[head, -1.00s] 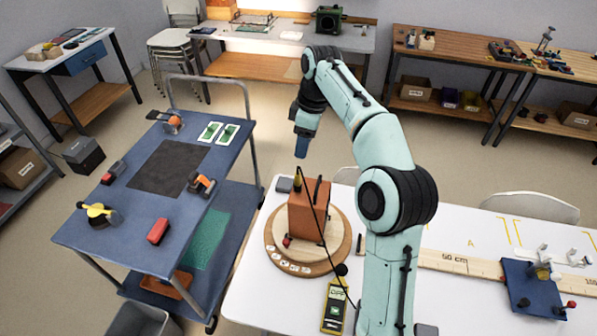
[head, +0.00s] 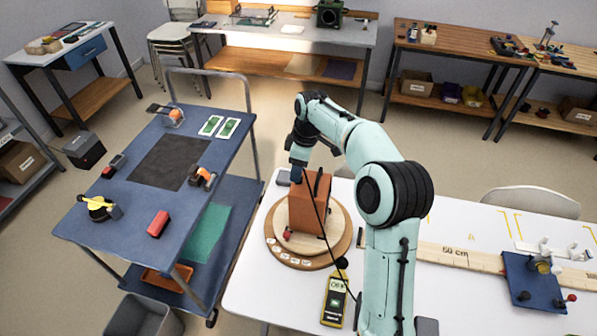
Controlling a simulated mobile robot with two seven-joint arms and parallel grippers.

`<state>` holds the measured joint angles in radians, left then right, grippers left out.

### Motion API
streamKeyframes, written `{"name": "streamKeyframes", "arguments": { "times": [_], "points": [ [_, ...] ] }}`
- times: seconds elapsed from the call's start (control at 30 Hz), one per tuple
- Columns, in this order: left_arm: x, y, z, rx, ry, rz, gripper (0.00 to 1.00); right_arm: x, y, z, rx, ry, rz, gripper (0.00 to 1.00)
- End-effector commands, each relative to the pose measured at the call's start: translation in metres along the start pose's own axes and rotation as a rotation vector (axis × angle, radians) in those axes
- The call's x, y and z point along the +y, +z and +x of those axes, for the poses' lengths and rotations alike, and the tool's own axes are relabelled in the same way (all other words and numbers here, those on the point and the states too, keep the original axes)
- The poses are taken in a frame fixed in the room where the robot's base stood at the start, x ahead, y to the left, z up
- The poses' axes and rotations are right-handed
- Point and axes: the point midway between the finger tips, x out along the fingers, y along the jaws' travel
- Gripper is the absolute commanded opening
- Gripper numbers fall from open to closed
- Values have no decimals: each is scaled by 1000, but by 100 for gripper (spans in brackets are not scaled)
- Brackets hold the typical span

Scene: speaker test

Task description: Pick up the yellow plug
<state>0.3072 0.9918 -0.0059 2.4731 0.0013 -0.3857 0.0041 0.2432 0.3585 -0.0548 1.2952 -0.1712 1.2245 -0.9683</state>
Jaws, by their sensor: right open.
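An orange-brown speaker box (head: 311,206) stands on a round wooden turntable (head: 344,240) on the white table. My right gripper (head: 296,177) points down at the box's top left edge, where the plug sits. It is open. The gripper covers the yellow plug, so I cannot tell whether the plug is between the fingers. A black cable (head: 327,236) runs from the top of the box down to the yellow meter (head: 335,301) in front. My left gripper is not in view.
A small grey block (head: 283,178) lies behind the turntable. A blue trolley (head: 110,245) with several tools stands to the left. A wooden ruler (head: 455,257) and a blue fixture (head: 533,283) are on the white table's right. My right arm spans the table's middle.

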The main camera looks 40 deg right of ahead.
Motion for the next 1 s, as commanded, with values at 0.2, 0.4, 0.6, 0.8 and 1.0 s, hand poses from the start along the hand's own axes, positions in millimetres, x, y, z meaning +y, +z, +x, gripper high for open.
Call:
{"name": "streamKeyframes", "arguments": {
  "times": [0.2,0.4,0.6,0.8,1.0],
  "points": [
    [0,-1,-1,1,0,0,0,0,0,-1,0,0,0,34],
    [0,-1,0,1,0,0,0,0,0,-1,0,0,0,0],
    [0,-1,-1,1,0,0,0,0,-1,-2,1,0,0,0],
    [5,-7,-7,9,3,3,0,1,-6,-27,4,4,-1,0],
    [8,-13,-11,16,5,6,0,1,-12,-68,4,5,-2,0]
  ]
}}
